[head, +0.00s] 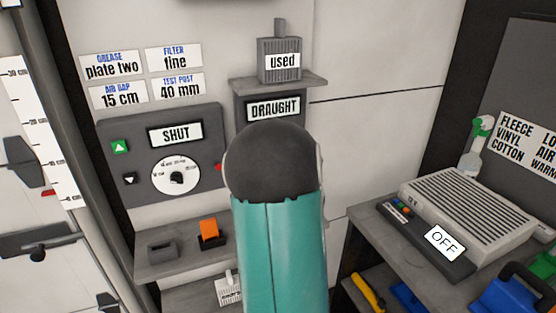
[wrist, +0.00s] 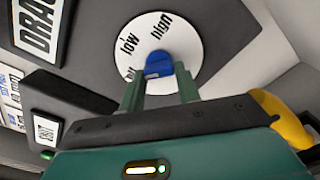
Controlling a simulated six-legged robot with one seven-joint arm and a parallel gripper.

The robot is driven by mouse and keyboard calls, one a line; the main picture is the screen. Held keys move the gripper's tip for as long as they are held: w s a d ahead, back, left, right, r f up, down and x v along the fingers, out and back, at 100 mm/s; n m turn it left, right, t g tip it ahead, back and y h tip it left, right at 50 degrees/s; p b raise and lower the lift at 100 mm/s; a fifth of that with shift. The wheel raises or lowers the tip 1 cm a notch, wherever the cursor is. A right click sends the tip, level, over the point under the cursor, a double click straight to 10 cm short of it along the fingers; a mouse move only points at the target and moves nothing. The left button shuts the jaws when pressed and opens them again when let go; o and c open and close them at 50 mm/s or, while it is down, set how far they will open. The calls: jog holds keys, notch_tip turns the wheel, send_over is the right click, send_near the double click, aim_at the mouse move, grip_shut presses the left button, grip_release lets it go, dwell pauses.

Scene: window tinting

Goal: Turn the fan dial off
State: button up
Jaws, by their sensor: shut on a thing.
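The fan dial (wrist: 182,38) is a white disc on a dark panel in the wrist view. It reads "low" and "high", and a third word at its left edge is partly hidden. Its blue knob (wrist: 158,65) sits in the middle, between my gripper's two green fingers. My gripper (wrist: 160,76) is shut on this knob. I cannot tell which word the knob points to. In the head view my own arm hides the dial and my gripper; only the top of the DRAUGHT panel (head: 242,112) shows above the arm.
A shelf (head: 245,84) with a box marked "used" (head: 278,72) is above the panel. A panel marked SHUT (head: 130,140) with another dial (head: 165,182) is to the left. A bench at right holds a grey grilled unit (head: 470,200) reading OFF. A yellow object (wrist: 283,118) is close in the wrist view.

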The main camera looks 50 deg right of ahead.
jog(key=shift+n, duration=1.2)
jog(key=o, duration=1)
jog(key=shift+s, duration=0.15)
jog(key=v, duration=1.3)
jog(key=shift+s+a+f, duration=0.1)
jog(key=shift+s+a, duration=0.05)
jog(key=shift+s, duration=0.1)
jog(key=shift+w, duration=0.1)
